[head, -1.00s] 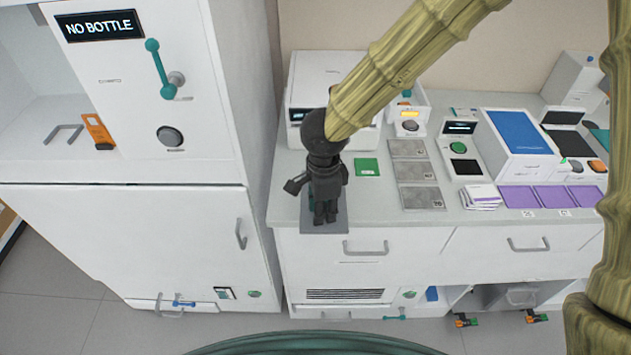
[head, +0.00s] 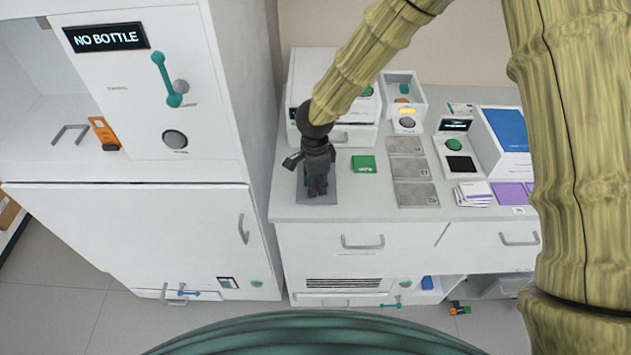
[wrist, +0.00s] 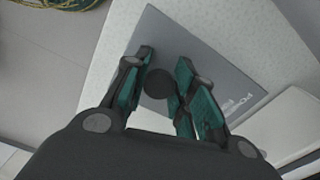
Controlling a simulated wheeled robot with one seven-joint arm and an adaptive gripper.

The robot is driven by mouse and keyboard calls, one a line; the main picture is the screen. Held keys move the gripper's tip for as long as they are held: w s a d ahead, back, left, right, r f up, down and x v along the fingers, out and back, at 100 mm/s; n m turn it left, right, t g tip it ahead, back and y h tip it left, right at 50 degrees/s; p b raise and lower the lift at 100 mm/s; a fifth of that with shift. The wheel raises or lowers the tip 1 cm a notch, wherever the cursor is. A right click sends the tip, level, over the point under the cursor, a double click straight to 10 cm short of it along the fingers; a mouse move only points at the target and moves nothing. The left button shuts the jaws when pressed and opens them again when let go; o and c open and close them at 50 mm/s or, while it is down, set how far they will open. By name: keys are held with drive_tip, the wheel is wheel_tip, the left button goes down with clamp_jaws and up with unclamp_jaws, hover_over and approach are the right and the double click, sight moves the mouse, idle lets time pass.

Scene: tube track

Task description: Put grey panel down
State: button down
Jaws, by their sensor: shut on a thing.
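The grey panel (head: 317,201) is a flat dark-grey rectangle at the front left of the white counter, mostly covered by my gripper (head: 318,190) in the head view. In the wrist view the panel (wrist: 205,47) lies tilted across the picture, with pale lettering near its lower right edge. A dark round knob (wrist: 158,83) shows between the teal-lined fingers of my gripper (wrist: 163,58). My gripper is shut on the panel, apparently by this knob. I cannot tell whether the panel's underside touches the counter.
The white counter (head: 375,208) is clear just right of the panel. A green square (head: 363,164) and three grey plates (head: 412,168) lie farther right. A white machine (head: 330,75) stands behind. A tall white cabinet (head: 120,218) stands left across a gap.

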drive_tip(key=shift+f, duration=0.35)
drive_tip(key=shift+f, duration=0.1)
drive_tip(key=c, duration=1.2)
unclamp_jaws()
drive_tip(key=shift+o, duration=0.2)
wheel_tip(320, 180, up, 12)
drive_tip(key=b, duration=0.2)
drive_tip(key=shift+b, duration=0.4)
